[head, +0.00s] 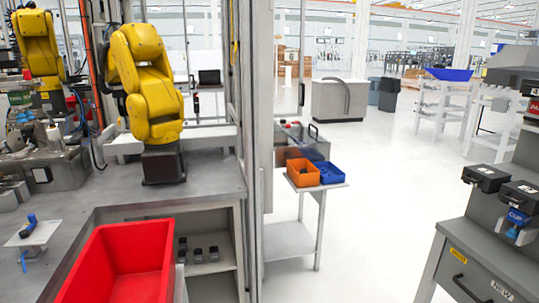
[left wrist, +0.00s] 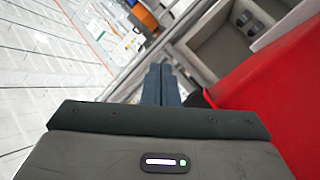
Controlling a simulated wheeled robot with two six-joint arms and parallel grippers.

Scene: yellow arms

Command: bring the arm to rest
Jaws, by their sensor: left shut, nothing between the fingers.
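My left gripper (left wrist: 160,80) shows in the left wrist view, its two dark blue-grey fingers together with nothing between them. It is beside a red bin (left wrist: 275,85), whose wall fills the right of that view. No arm or gripper of mine can be made out in the head view. There the red bin (head: 121,262) stands at the bottom left, in front of the grey workbench (head: 215,180). My right gripper is in neither view.
A yellow robot arm (head: 150,85) stands on the bench. An orange bin (head: 303,173) and a blue bin (head: 331,173) sit on a small table beyond the post. A grey cabinet (head: 485,255) is at right. The floor (head: 385,190) between is clear.

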